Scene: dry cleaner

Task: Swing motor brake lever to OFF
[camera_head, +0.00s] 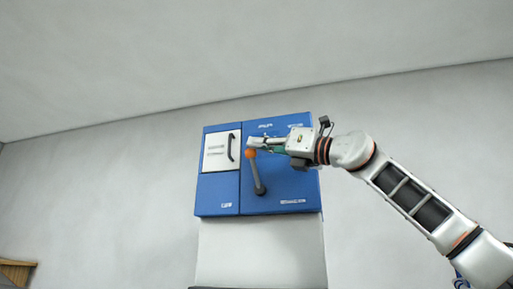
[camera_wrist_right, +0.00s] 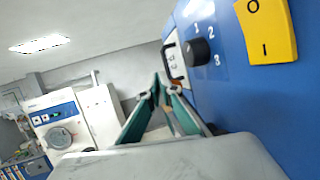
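The brake lever (camera_head: 258,176) is a dark grey rod with an orange knob (camera_head: 251,154) on the front of a blue machine panel (camera_head: 285,185). It stands nearly upright from a low pivot, leaning slightly left. My right gripper (camera_head: 254,143) comes in from the right, its fingers just above the orange knob in the picture. I cannot tell whether they touch it. In the right wrist view its green-padded fingers (camera_wrist_right: 161,95) have a gap between them, with no lever clearly held. Panel labels are too small to read in the head view. My left gripper is out of view.
A white door with a dark handle (camera_head: 231,147) is left of the lever. The wrist view shows a black rotary knob (camera_wrist_right: 198,52) marked 1, 2, 3 and a yellow O/I plate (camera_wrist_right: 267,30) close by. A white machine with a round door (camera_wrist_right: 60,132) stands farther off.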

